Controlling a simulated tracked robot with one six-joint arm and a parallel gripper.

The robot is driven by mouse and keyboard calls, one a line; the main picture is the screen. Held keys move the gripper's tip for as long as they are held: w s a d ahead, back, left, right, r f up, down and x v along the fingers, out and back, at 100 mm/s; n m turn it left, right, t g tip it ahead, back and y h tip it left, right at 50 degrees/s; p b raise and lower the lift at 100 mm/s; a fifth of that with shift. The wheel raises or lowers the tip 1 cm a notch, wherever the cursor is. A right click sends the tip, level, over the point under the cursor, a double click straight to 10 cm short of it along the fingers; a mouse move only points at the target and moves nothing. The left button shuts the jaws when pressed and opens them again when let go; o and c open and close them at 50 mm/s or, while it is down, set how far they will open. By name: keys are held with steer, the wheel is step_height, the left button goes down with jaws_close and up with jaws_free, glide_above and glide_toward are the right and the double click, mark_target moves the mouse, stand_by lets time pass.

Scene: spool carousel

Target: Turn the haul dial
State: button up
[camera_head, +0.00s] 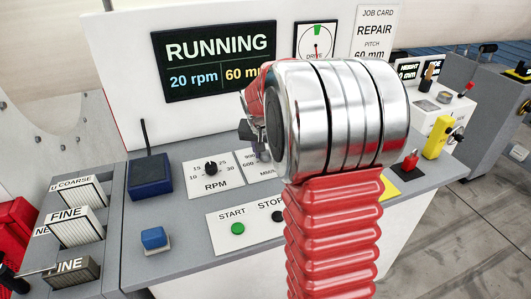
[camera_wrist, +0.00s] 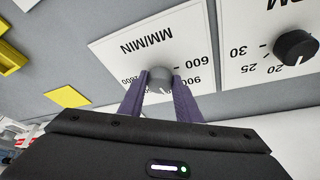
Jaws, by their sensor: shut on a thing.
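The haul dial is a grey round knob (camera_wrist: 160,78) on a white MM/MIN plate, seen upside down in the wrist view. Figures 600 and 900 show at its right, and others at its left are partly covered. My gripper (camera_wrist: 161,84) has a finger on each side of the knob and is shut on it. In the head view the MM/MIN plate (camera_head: 246,157) shows only in part. My arm and gripper cover most of it and the knob there.
The RPM dial (camera_head: 211,168) stands left of the MM/MIN plate. Green START (camera_head: 238,228) and black STOP (camera_head: 278,216) buttons lie in front. A blue box (camera_head: 150,175) stands at the left. The screen (camera_head: 220,62) reads RUNNING, 20 rpm, 60 mm, its end covered.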

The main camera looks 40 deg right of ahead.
steer(key=shift+w+a+m+h, duration=0.1)
steer(key=shift+m+h, duration=0.2)
steer(key=shift+m, duration=0.6)
steer(key=o, duration=1.1)
steer(key=shift+c, duration=0.2)
steer(key=shift+r, duration=0.15)
steer(key=v, duration=1.3)
steer(key=shift+w+r, duration=0.15)
steer(key=shift+r, duration=0.1)
steer(key=shift+a, duration=0.1)
